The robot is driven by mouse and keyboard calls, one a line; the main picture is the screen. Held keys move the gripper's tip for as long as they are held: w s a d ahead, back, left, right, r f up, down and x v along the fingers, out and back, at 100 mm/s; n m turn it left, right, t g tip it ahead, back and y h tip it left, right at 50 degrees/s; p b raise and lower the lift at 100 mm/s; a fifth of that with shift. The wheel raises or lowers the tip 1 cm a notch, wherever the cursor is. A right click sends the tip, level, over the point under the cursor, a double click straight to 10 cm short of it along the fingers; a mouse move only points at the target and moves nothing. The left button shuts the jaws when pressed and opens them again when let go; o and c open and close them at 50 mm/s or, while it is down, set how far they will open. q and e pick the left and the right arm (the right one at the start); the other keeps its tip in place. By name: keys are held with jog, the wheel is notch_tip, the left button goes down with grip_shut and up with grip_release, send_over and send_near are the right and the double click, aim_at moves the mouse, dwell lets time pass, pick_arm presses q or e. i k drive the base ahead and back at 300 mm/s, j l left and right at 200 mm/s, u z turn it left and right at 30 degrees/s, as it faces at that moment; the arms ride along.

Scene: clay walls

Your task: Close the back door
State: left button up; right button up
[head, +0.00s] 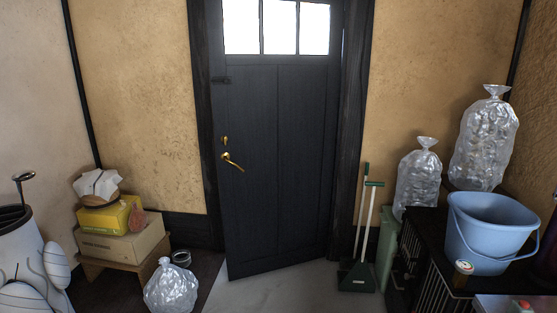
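The back door (275,170) is a dark panelled door with a row of bright window panes at the top. It stands ajar, its left side swung out towards me and its lower left corner over the pale floor. A brass lever handle (232,161) sits on its left side, with a small brass lock (224,140) above it. The dark door frame (203,120) shows on the left, with the hinge side apparently at the right. Neither of my grippers is in view.
At left are a white golf bag (22,245), stacked boxes (125,240) on a low stool and a clear filled bag (171,288). At right are a green dustpan (357,276), a blue bucket (490,225) and more clear bags (484,140). The floor (290,292) before the door is clear.

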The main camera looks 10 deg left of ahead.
aim_at(276, 114)
jog(key=i, duration=1.05)
jog(key=i+u, duration=0.1)
jog(key=i, duration=0.9)
